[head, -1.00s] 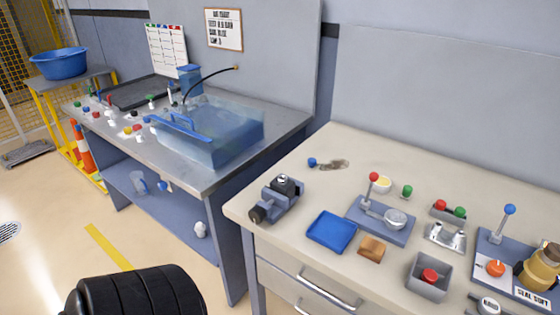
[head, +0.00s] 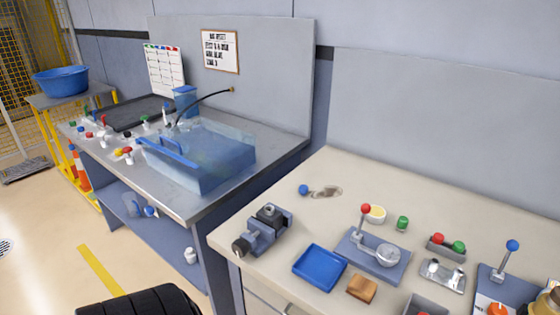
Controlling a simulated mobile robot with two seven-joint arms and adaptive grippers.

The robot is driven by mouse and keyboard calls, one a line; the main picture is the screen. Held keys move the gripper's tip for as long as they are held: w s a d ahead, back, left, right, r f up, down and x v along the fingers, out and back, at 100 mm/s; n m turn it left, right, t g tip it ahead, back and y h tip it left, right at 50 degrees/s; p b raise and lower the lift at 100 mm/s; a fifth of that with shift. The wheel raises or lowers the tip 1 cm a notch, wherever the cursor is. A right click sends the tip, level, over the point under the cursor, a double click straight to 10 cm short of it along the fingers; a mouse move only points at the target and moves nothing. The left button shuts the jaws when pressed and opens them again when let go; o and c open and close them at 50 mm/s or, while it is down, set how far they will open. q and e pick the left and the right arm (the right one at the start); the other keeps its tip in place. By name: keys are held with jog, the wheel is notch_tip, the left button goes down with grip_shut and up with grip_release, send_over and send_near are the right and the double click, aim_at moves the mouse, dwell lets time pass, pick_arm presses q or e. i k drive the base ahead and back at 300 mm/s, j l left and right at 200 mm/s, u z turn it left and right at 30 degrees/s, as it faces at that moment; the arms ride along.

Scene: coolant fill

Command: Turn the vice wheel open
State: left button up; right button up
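The vice (head: 264,229) is a small grey-blue block at the left front corner of the beige bench. Its dark wheel (head: 241,247) faces the front left, near the bench's front edge. A dark round piece shows on top of the vice. Whether its jaws are apart is too small to tell. Neither of my grippers is in the head view. A black ribbed part of mine shows at the bottom left, apart from the vice.
To the right of the vice are a blue tray (head: 320,267), a wooden block (head: 362,289) and a red-knobbed lever plate (head: 372,256). A blue ball (head: 303,189) lies behind it. A translucent blue basin (head: 200,158) stands on the grey bench at left.

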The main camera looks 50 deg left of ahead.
aim_at(240, 247)
jog(key=i+u, duration=0.2)
jog(key=u, duration=0.25)
jog(key=i+u, duration=0.2)
jog(key=u, duration=1.4)
